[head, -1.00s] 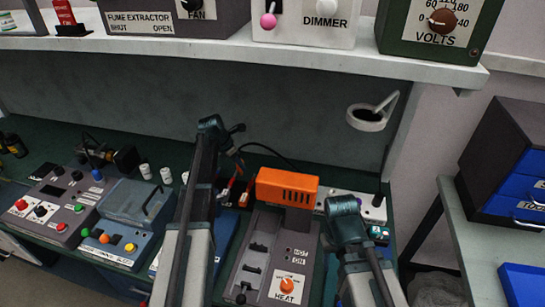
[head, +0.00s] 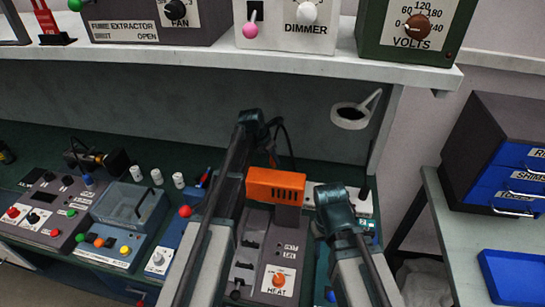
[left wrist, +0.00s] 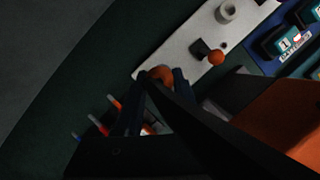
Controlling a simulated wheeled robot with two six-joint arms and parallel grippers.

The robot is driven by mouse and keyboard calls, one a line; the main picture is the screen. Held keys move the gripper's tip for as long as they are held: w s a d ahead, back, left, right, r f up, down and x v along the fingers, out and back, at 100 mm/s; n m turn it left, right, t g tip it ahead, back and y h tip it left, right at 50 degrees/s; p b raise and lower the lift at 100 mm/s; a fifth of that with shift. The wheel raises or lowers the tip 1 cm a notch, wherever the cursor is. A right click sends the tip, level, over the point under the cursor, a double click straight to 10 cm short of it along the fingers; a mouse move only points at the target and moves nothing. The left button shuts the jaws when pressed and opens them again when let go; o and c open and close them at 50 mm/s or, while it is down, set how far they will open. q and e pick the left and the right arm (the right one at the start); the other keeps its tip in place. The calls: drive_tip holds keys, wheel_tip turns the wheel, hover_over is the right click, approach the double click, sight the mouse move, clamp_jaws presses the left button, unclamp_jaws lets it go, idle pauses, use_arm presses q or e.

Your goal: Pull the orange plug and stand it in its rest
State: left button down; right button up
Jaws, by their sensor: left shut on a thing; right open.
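My left gripper (head: 271,158) is behind the orange vented box in the head view, partly hidden by my arm. In the left wrist view its fingers (left wrist: 160,92) are closed around a round orange thing, which looks like the orange plug (left wrist: 158,74). The plug is beside the near edge of a white panel (left wrist: 185,52); I cannot tell whether it touches it. A grey ring-shaped holder (left wrist: 228,11) stands on the panel, possibly the rest. An orange knob (left wrist: 215,57) with a dark base sits near it. My right arm shows at the right, but its gripper is hidden.
The orange vented box (head: 275,186) rises over the grey HEAT unit (head: 262,260), close to my left gripper. Red-handled tools (left wrist: 115,102) stand to the left of it. A shelf (head: 210,56) with control boxes overhangs the bench.

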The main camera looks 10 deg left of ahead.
use_arm(q)
drive_tip(key=shift+f, duration=0.15)
use_arm(e)
drive_tip(key=shift+f, duration=0.15)
use_arm(q)
wheel_tip(320, 180, down, 6)
drive_tip(key=b, duration=0.5)
drive_tip(key=shift+r+b, duration=0.25)
drive_tip(key=shift+b, duration=0.1)
use_arm(e)
wheel_tip(320, 180, down, 6)
drive_tip(key=shift+r, duration=0.25)
use_arm(q)
drive_tip(key=shift+f+b, duration=1.85)
use_arm(e)
drive_tip(key=shift+f, duration=1.85)
use_arm(q)
drive_tip(key=shift+c, duration=2.2)
unclamp_jaws()
drive_tip(key=shift+r, duration=0.1)
use_arm(e)
drive_tip(key=shift+r, duration=0.1)
use_arm(q)
drive_tip(key=shift+r, duration=0.1)
use_arm(e)
drive_tip(key=shift+r, duration=0.1)
